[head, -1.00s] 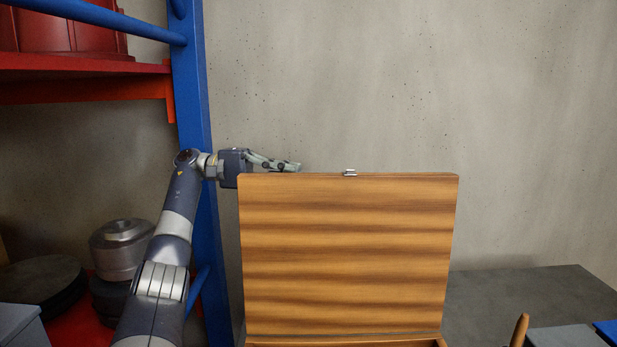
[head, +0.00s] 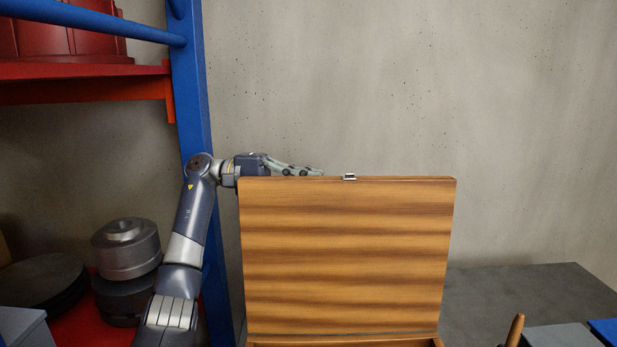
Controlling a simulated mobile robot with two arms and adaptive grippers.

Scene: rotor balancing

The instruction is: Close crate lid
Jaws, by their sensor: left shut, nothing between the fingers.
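The wooden crate lid (head: 345,260) stands upright, its striped inner face toward me. A small metal latch (head: 349,177) sits at the middle of its top edge. Only the rim of the crate (head: 380,342) shows at the bottom of the view. My left gripper (head: 318,172) is shut and empty, lying sideways along the lid's top edge at its left half. Its lower part is hidden behind the lid, and I cannot tell whether it touches. My right gripper is not in view.
A blue rack post (head: 190,90) and red shelf (head: 80,72) stand at the left. Grey metal discs (head: 126,248) sit on the lower shelf. A dark tabletop (head: 525,297) extends right of the lid, with a wooden handle (head: 516,330) and a grey box (head: 565,337).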

